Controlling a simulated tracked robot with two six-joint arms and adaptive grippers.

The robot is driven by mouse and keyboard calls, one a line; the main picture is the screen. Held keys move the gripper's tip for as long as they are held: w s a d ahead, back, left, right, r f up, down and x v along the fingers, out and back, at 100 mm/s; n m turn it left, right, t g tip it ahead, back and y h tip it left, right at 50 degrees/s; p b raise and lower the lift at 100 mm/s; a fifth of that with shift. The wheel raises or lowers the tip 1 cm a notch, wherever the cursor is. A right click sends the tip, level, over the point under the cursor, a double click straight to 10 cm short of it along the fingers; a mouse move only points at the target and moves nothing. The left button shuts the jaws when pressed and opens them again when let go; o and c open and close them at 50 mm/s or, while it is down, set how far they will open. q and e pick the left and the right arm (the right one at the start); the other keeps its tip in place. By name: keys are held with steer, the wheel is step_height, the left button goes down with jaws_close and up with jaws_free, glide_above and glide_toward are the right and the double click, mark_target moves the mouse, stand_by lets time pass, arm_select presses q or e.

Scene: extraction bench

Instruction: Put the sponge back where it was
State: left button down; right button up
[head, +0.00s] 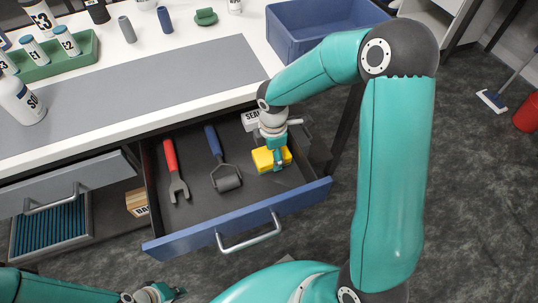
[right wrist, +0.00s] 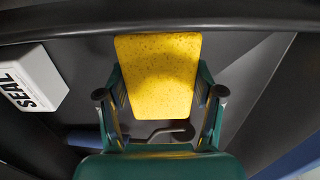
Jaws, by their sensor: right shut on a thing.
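The yellow sponge (head: 263,161) is inside the open blue-fronted drawer (head: 190,238), in its right part. My right gripper (head: 277,156) reaches down into the drawer and is shut on the sponge. In the right wrist view the sponge (right wrist: 158,70) sits between the two fingers of the gripper (right wrist: 160,95). I cannot tell whether the sponge touches the drawer floor. My left gripper (head: 172,293) is low at the bottom edge of the head view, away from the drawer; its fingers are too small to read.
The drawer also holds a red-handled tool (head: 174,170), a blue-handled roller (head: 222,165) and a white SEAL box (head: 250,120), also in the right wrist view (right wrist: 30,80). On the bench stand a blue bin (head: 310,42), a green rack (head: 60,66) and bottles. The grey mat (head: 150,88) is mostly clear.

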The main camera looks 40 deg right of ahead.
steer(key=o, duration=1.1)
steer(key=shift+f, duration=0.1)
step_height(320, 180, up, 12)
steer(key=p, duration=0.3)
